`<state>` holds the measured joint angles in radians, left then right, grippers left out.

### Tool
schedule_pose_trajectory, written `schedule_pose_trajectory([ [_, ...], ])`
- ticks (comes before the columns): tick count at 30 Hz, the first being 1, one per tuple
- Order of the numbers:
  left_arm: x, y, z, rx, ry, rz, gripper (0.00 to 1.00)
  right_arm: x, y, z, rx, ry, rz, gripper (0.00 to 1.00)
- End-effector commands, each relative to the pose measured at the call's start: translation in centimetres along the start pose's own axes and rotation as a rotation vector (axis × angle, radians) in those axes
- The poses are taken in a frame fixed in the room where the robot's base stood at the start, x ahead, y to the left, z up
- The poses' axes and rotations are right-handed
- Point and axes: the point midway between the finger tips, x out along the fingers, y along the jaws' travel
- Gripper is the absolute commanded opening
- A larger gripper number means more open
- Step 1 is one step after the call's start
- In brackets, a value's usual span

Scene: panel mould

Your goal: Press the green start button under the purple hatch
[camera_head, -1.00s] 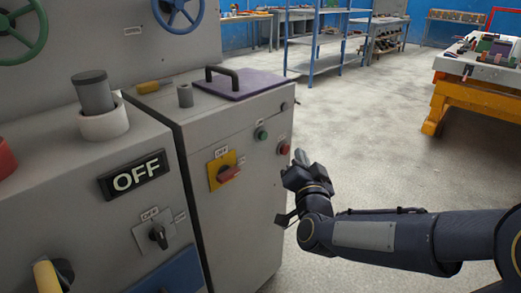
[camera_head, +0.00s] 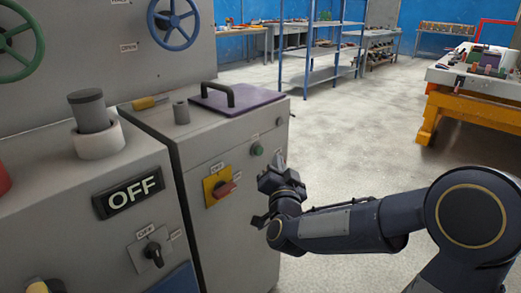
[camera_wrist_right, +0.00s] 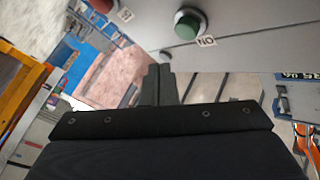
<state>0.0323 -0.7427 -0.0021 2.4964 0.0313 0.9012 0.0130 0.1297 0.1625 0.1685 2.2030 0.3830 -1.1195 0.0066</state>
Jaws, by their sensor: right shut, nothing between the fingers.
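The purple hatch (camera_head: 240,98) lies flat on top of the grey cabinet, with a black handle on it. The green button (camera_head: 257,150) is on the cabinet's front below the hatch. In the right wrist view the green button (camera_wrist_right: 187,25) sits at the top, beside an "ON" label. My right gripper (camera_head: 281,160) is shut and empty, just right of and slightly below the green button in the head view. Its fingertips (camera_wrist_right: 158,72) appear below the button in the wrist view, apart from it in the picture. My left gripper is not in view.
A red button (camera_wrist_right: 103,5) is partly visible in the wrist view; my gripper covers its place in the head view. A red-and-yellow rotary switch (camera_head: 220,190) is on the cabinet front.

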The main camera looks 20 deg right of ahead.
Motion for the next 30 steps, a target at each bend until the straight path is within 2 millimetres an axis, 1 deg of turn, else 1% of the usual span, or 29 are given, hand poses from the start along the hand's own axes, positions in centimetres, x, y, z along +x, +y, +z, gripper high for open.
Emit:
schedule_pose_trajectory([
  [3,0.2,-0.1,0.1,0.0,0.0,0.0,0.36,1.0,-0.7,0.8,0.001,-0.001,-0.002,0.0],
  [9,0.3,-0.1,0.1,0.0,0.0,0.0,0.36,1.9,-1.4,1.4,0.0,0.0,0.0,0.0],
  [30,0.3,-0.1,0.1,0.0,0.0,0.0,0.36,2.0,-1.5,1.5,0.0,0.0,0.0,0.0],
])
